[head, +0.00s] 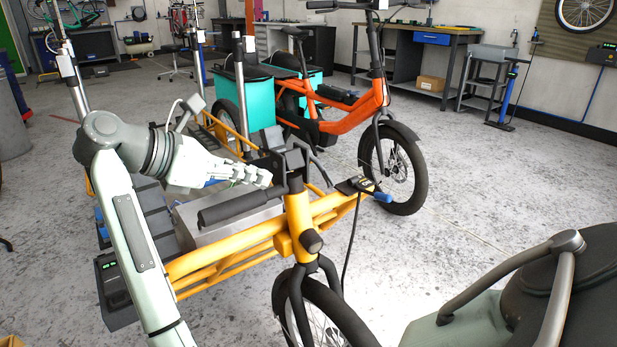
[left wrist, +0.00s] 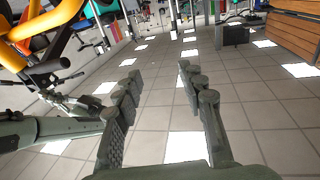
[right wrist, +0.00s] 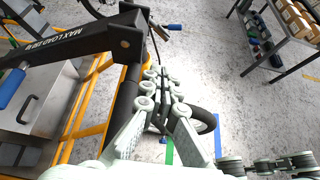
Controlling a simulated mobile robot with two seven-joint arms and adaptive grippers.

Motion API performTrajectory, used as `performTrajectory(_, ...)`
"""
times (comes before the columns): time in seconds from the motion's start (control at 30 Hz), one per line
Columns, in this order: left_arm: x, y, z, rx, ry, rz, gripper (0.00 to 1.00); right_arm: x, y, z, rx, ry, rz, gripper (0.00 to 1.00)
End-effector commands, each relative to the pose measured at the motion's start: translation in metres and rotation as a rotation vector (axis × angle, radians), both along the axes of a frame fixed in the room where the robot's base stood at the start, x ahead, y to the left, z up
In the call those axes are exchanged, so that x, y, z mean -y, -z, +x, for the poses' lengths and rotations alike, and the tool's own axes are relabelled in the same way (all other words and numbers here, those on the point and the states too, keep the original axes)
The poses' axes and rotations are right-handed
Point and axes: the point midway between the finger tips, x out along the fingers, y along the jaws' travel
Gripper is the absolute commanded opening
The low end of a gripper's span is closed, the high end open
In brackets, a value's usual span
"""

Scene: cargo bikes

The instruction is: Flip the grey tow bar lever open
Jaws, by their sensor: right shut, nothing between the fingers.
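My right gripper (head: 264,178) is shut and empty, above the yellow bike's black grip (head: 240,206) and left of its dark stem block (head: 290,156). In the right wrist view its closed fingers (right wrist: 164,82) are beside a dark bar marked MAX LOAD (right wrist: 75,37); I cannot tell whether they touch. A blue-tipped lever (head: 381,197) sticks out from a dark clamp on the yellow frame (head: 330,203); a blue tip also shows in the right wrist view (right wrist: 175,27). I cannot pick out the grey tow bar lever with certainty. My left gripper (left wrist: 160,76) is open and empty over the tiled floor.
A silver box (head: 190,232) sits inside the yellow frame. An orange bike with teal boxes (head: 340,115) stands behind. A workbench (head: 420,60) is at the back wall. Black handlebar parts (left wrist: 40,72) are left of my left gripper. Open floor lies to the right.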

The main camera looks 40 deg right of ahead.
Motion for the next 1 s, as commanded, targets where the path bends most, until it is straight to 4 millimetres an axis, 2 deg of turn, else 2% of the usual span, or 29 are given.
performTrajectory(0.17, 0.000, 0.000, 0.000, 0.000, 0.000, 0.000, 0.40, 0.014, 0.009, -0.002, -0.001, 0.003, 0.001, 0.00)
performTrajectory(0.57, 0.000, 0.001, 0.000, -0.006, 0.000, 0.002, 0.40, 0.085, 0.050, -0.010, -0.001, 0.002, 0.002, 0.00)
performTrajectory(0.8, -0.008, 0.016, 0.001, -0.072, -0.016, 0.036, 0.40, 0.118, 0.049, -0.014, 0.000, 0.002, -0.001, 0.00)
performTrajectory(1.0, -0.009, 0.020, 0.001, -0.089, -0.019, 0.043, 0.40, 0.126, 0.050, -0.014, 0.000, 0.001, 0.000, 0.00)
